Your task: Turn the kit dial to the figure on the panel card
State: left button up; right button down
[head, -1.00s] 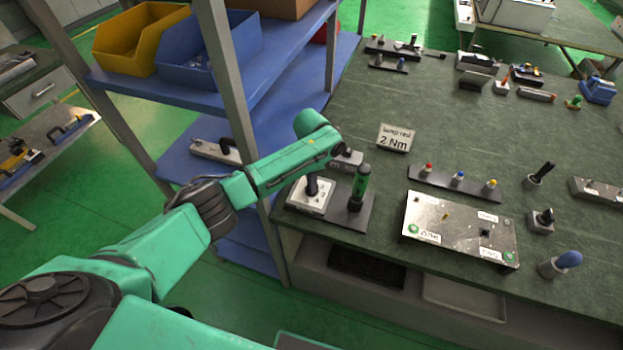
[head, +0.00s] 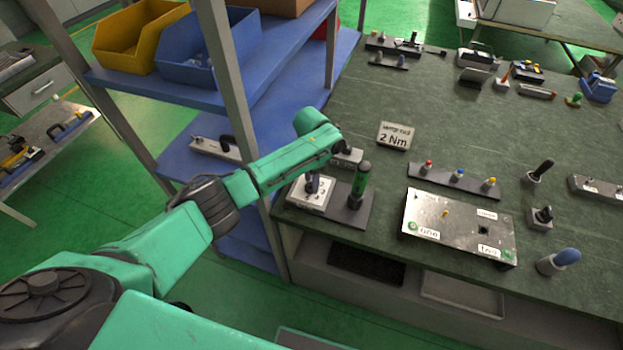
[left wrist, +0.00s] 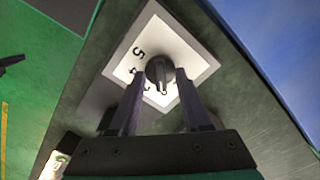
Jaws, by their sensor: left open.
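The panel card (head: 395,136) stands on the bench and reads 2 Nm under a smaller, blurred line. The kit dial is a white square plate (head: 308,204) with a dark knob at the bench's near left corner. In the left wrist view the dark knob (left wrist: 160,69) sits on the white plate (left wrist: 196,62); figures 5 and 4 show at its left, and lower figures are partly hidden. A pale mark on the knob points down the picture. My left gripper (head: 313,184) is open over the dial, with its fingers either side of the knob (left wrist: 166,77). My right gripper is out of view.
A green-handled driver (head: 360,186) stands upright on the dark base right beside the dial. A metal panel box (head: 458,228) and a rack of coloured-tipped pieces (head: 430,180) lie further right. Blue shelving with a grey post (head: 228,80) stands close at the left.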

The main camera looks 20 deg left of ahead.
pick_arm(q)
notch_tip(320, 180, up, 15)
jog(key=b, duration=0.2)
jog(key=shift+f, duration=0.2)
